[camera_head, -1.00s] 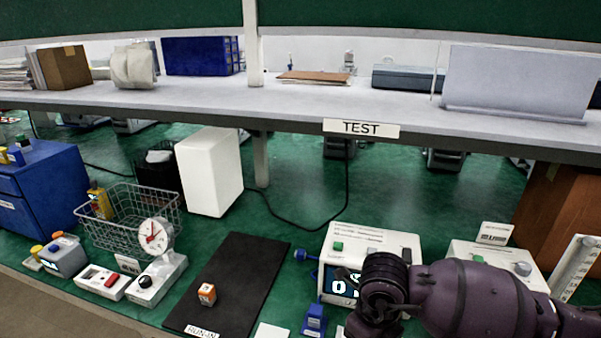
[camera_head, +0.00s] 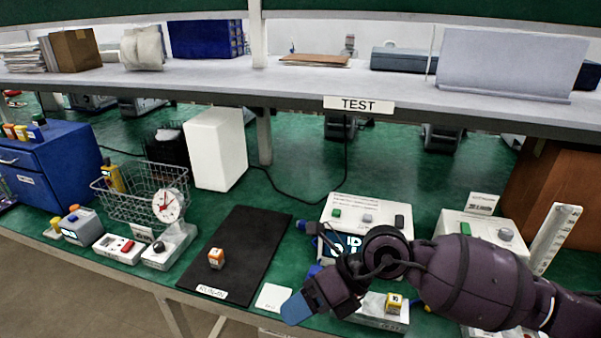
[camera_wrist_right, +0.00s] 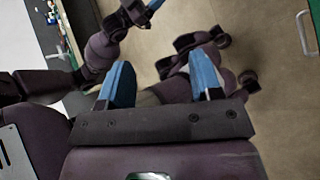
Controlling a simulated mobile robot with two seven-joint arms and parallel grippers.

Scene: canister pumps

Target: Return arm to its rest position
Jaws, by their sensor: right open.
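My right arm reaches in from the right in the head view, over the front of the green bench. My right gripper (camera_head: 296,309) points left, its blue fingertips just beyond the bench's front edge, beside a white card. The right wrist view shows its two blue fingers (camera_wrist_right: 163,80) spread apart with nothing between them. Below them are brown floor and dark purple parts of my own body. My left gripper is absent from the head view; a dark part with a bluish tip at the top of the wrist view may be it, cut off.
Under my right forearm stand a white pump unit (camera_head: 352,212) and a small yellow-topped item (camera_head: 394,303). A black mat (camera_head: 240,250) with an orange-white canister (camera_head: 216,258) lies left. Further left are a wire basket (camera_head: 130,205), scale and blue cabinet (camera_head: 50,165).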

